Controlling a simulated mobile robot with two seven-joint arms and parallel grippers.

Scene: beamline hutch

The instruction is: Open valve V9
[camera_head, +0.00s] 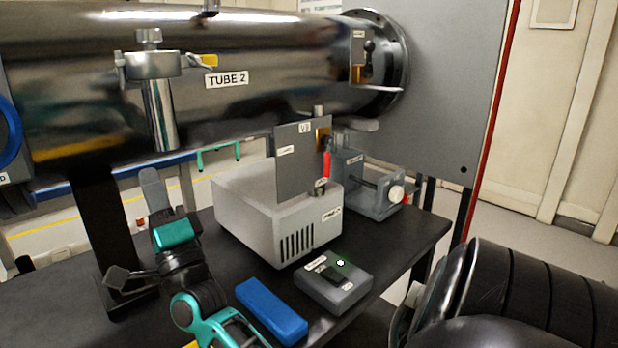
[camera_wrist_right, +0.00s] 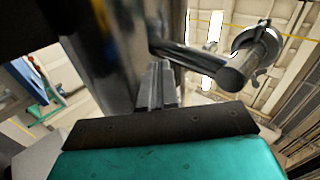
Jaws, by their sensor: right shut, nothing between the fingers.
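A red handle (camera_head: 326,163) hangs down at the plate's right edge below a brass-coloured piece. My right gripper (camera_head: 151,178), black and teal, points up below the tube at left, well left of the red handle and apart from it. Its fingers are shut and empty; they also show in the right wrist view (camera_wrist_right: 158,86). My left gripper is not in view.
The big metal tube (camera_head: 290,60) labelled TUBE 2 runs overhead, with a capped stub (camera_head: 158,112) hanging near my gripper. The white vented box (camera_head: 250,215), a grey switch box (camera_head: 345,290) and a blue block (camera_head: 271,311) occupy the dark table (camera_head: 425,238).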

